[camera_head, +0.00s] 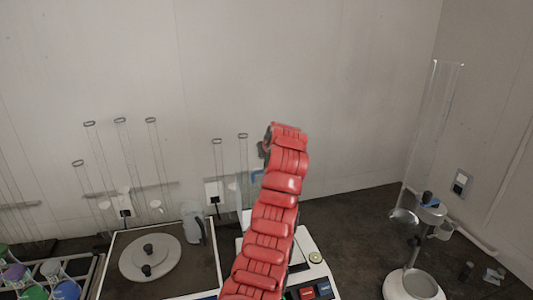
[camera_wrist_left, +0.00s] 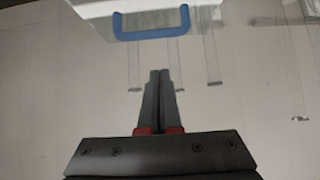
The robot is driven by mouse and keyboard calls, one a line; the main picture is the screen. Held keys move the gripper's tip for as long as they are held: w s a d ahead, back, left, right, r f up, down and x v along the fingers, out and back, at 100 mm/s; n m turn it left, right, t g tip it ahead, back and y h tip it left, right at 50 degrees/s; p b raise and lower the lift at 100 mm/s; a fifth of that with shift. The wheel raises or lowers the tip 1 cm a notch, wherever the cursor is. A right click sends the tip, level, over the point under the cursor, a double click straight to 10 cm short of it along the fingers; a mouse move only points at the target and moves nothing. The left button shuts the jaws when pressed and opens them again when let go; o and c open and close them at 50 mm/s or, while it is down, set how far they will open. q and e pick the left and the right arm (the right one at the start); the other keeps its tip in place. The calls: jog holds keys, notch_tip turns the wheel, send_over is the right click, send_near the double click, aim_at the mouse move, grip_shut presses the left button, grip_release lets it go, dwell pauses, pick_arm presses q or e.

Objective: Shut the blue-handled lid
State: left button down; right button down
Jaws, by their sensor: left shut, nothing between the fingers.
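The blue handle (camera_wrist_left: 150,34) shows at the top of the left wrist view, on the edge of a pale, see-through lid (camera_wrist_left: 205,14). In the head view a bit of the blue handle (camera_head: 257,175) shows just left of my red-covered arm, above the white device (camera_head: 318,272). The lid seems raised; my arm hides most of it. My left gripper (camera_wrist_left: 160,72) is shut and empty, its tips pointing toward the handle and apart from it in the picture. In the head view its fingers are hard to make out. My right gripper is not in view.
A dark-topped scale with a round pan (camera_head: 172,262) stands left of the device. Several clear tubes stand along the back wall. A stand with a tall clear cylinder (camera_head: 435,135) is at the right. Coloured caps (camera_head: 66,290) sit at the lower left.

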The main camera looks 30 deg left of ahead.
pick_arm(q)
jog(key=p+x, duration=0.2)
jog(key=x, duration=0.4)
jog(key=shift+s+d+f+p, duration=0.15)
jog(key=shift+s+d+p, duration=0.15)
jog(key=shift+p, duration=0.15)
jog(key=shift+s+d+f+p, duration=0.1)
jog(key=shift+s+d+p, duration=0.6)
jog(key=shift+d, duration=0.15)
jog(key=shift+s+d+f, duration=0.2)
jog(key=shift+d, duration=0.05)
